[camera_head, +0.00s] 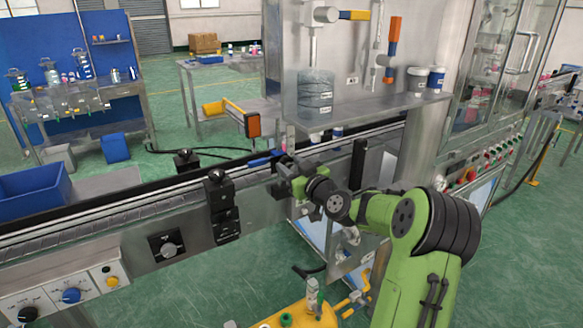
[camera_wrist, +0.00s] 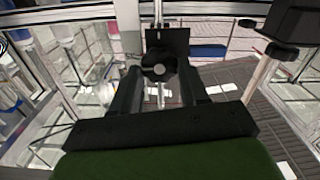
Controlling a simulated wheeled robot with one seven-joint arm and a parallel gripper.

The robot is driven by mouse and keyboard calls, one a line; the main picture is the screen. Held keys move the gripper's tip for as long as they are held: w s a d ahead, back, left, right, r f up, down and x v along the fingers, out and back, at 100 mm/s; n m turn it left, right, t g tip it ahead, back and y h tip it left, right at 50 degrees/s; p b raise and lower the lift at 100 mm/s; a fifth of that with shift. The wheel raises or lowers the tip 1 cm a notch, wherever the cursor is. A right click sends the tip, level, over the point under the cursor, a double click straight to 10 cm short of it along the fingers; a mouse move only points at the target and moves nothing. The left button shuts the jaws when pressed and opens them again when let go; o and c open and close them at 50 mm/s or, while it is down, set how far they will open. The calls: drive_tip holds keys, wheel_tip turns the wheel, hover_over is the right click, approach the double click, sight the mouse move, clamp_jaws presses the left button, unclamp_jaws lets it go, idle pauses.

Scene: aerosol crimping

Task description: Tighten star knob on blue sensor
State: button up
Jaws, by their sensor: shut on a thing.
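My gripper (camera_head: 284,171) is at the conveyor's near side rail in the head view, with the arm reaching in from the right. In the wrist view its two dark fingers (camera_wrist: 159,76) are closed on a black star knob (camera_wrist: 158,63), which sits in front of a dark bracket plate. A blue part (camera_head: 262,160), which looks like the blue sensor, shows just left of my gripper over the conveyor. A blue bar (camera_wrist: 208,52) also shows right of the knob in the wrist view. In the head view my gripper hides the knob.
The conveyor (camera_head: 120,215) runs diagonally past me. A black clamp with a knob (camera_head: 217,180) stands on its near rail, left of my gripper. An orange sensor (camera_head: 253,125) is on the far side. A yellow machine (camera_head: 300,315) stands below in front.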

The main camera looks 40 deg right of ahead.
drive_tip(key=m, duration=0.4)
drive_tip(key=m+p, duration=0.1)
drive_tip(key=m, duration=0.4)
drive_tip(key=shift+d, duration=0.1)
drive_tip(key=m+p, duration=0.2)
drive_tip(key=m, duration=0.2)
drive_tip(key=shift+d, duration=0.1)
drive_tip(key=shift+f+m+p, duration=0.1)
drive_tip(key=shift+m+p, duration=0.9)
drive_tip(key=shift+m, duration=1.2)
drive_tip(key=o, duration=1.1)
drive_tip(key=shift+c, duration=0.2)
